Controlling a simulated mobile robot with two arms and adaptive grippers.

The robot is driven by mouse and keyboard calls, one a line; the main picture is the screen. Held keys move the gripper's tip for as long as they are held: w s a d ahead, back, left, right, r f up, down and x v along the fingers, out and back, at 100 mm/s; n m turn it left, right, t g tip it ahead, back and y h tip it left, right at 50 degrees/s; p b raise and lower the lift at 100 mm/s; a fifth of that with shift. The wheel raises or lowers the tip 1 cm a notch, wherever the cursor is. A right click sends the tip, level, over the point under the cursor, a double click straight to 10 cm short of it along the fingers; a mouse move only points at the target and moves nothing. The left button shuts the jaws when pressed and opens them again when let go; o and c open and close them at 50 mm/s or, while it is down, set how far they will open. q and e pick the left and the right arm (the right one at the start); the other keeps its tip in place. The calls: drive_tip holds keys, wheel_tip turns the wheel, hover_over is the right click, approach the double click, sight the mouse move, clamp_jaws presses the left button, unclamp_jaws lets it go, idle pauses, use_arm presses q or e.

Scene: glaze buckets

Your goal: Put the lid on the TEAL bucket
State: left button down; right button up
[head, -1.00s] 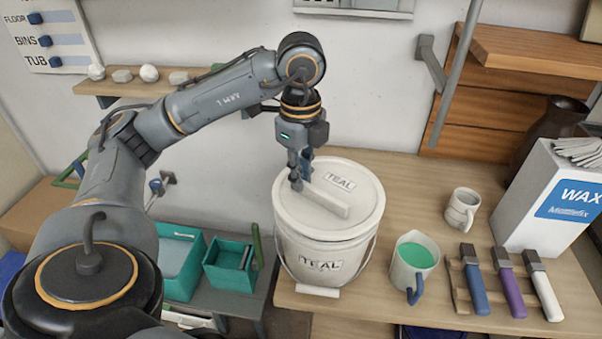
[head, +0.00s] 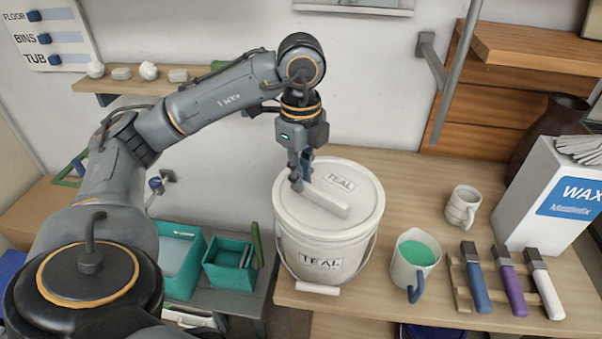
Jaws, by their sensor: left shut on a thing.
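The white bucket (head: 318,262) labelled TEAL stands upright near the left edge of the wooden table. Its wire handle hangs down at the front. A white lid (head: 362,203), also labelled TEAL, lies over the bucket's mouth and looks level. I cannot tell whether it is pressed fully down. My left gripper (head: 301,180) points down and is shut on the left end of the lid's raised bar handle. My right gripper is not in view.
A jug of green glaze (head: 413,262) stands right of the bucket, with a grey mug (head: 462,207) behind it. Brushes (head: 505,282) lie on a wooden rack. A WAX box (head: 555,200) stands at the right. Teal bins (head: 230,264) sit lower left.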

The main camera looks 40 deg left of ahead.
use_arm(q)
drive_tip(key=c, duration=0.8)
unclamp_jaws()
drive_tip(key=shift+r, duration=0.1)
drive_tip(key=shift+r+p, duration=2.95)
drive_tip(key=shift+r, duration=0.45)
clamp_jaws()
drive_tip(key=shift+f, duration=0.25)
drive_tip(key=shift+f+b, duration=2.45)
drive_tip(key=shift+f, duration=0.45)
